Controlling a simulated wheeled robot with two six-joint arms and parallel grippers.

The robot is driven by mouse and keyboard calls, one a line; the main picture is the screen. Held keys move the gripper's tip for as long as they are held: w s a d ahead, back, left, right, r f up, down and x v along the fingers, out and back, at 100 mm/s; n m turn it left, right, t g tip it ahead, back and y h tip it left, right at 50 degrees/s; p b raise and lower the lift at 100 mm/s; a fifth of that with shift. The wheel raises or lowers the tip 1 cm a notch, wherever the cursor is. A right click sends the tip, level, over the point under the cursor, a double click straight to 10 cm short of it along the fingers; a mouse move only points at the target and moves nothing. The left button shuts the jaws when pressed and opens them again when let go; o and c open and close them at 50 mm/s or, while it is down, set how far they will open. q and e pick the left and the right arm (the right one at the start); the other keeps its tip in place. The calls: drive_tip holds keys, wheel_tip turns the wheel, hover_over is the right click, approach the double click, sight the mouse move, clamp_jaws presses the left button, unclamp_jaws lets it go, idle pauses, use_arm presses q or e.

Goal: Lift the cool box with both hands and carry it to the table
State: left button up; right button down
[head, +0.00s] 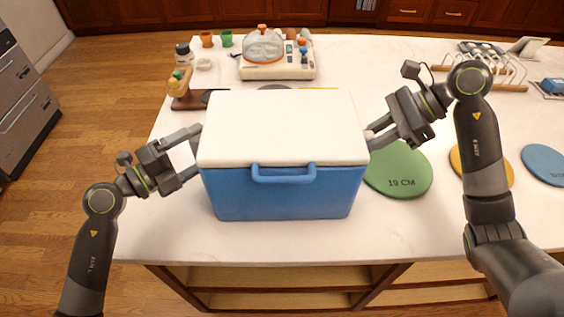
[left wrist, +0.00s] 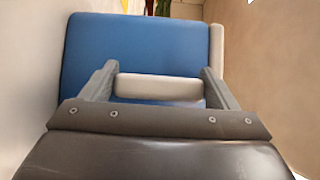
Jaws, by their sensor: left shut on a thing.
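The cool box (head: 283,192) has a blue body and a closed white lid (head: 283,125), with a blue front handle. It is upright over the near left part of the white table (head: 300,241); I cannot tell if it rests on the top or hangs just above it. My left gripper (head: 190,153) is at the box's left side, shut on the pale side handle, which shows between its fingers in the left wrist view (left wrist: 158,87). My right gripper (head: 377,133) is at the right side, by a pale handle; its grip there is unclear.
A green round mat (head: 402,175) lies right of the box, with yellow (head: 458,165) and blue (head: 545,163) mats further right. A glass-domed appliance (head: 277,65) stands behind the box. A wooden stand (head: 188,100) is behind left. A wire rack (head: 495,72) is back right.

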use_arm(q)
drive_tip(key=shift+r, duration=0.2)
use_arm(e)
drive_tip(key=shift+w+r, duration=0.1)
drive_tip(key=shift+r, duration=0.15)
use_arm(q)
drive_tip(key=shift+r+p, duration=2.35)
drive_tip(key=shift+p, duration=0.2)
use_arm(e)
drive_tip(key=shift+r, duration=2.35)
use_arm(q)
drive_tip(key=shift+f, duration=0.1)
